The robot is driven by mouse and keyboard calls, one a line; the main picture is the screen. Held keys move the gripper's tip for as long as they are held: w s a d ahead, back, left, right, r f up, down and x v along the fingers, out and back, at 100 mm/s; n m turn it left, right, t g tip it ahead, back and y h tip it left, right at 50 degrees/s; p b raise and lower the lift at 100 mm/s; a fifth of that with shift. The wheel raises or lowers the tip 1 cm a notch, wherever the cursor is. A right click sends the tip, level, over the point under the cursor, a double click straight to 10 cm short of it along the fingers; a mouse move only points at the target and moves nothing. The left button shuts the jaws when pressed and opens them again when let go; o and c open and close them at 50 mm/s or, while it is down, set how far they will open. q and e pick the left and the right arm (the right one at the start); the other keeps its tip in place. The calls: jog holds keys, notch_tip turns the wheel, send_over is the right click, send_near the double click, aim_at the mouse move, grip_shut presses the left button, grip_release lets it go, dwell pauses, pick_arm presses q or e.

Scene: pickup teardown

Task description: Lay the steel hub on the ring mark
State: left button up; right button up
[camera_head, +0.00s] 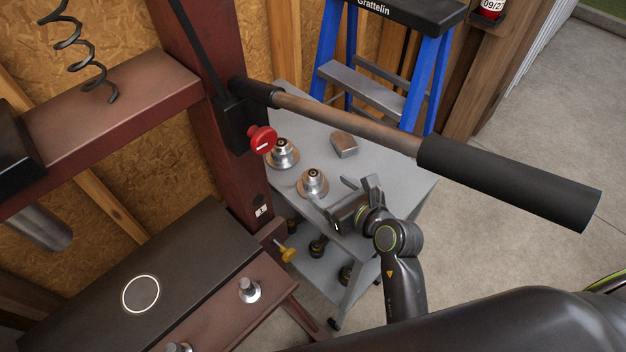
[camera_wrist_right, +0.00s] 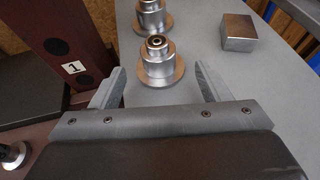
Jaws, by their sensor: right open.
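Two stepped steel hubs with round flanges stand upright on the grey cart top; I cannot tell which one the task means. The nearer hub (camera_head: 313,184) also shows in the right wrist view (camera_wrist_right: 160,68). The farther hub (camera_head: 282,154) is partly cut off in the right wrist view (camera_wrist_right: 152,20). My right gripper (camera_head: 342,192) is open and empty, its fingers pointing at the nearer hub, which appears between the fingertips in the wrist view. Contact is not visible. The ring mark (camera_head: 141,294), a pale circle on a dark block, is bare. My left gripper is out of view.
A metal block (camera_head: 343,145) lies on the cart (camera_head: 410,180). A long lever with a black grip (camera_head: 510,180) crosses above the cart. A red knob (camera_head: 262,139) and the red press frame (camera_head: 222,130) stand between cart and ring mark. A blue stepladder (camera_head: 380,75) is behind.

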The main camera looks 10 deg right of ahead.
aim_at(317, 179)
jog(key=shift+r+p+x, duration=0.15)
jog(key=shift+p+x, duration=0.2)
jog(key=shift+x, duration=1.2)
jog(key=shift+r+p+x, duration=0.15)
jog(key=shift+p+x, duration=0.15)
jog(key=shift+x, duration=1.3)
jog(key=shift+a, duration=0.15)
grip_shut()
jog(key=shift+w+r, duration=0.1)
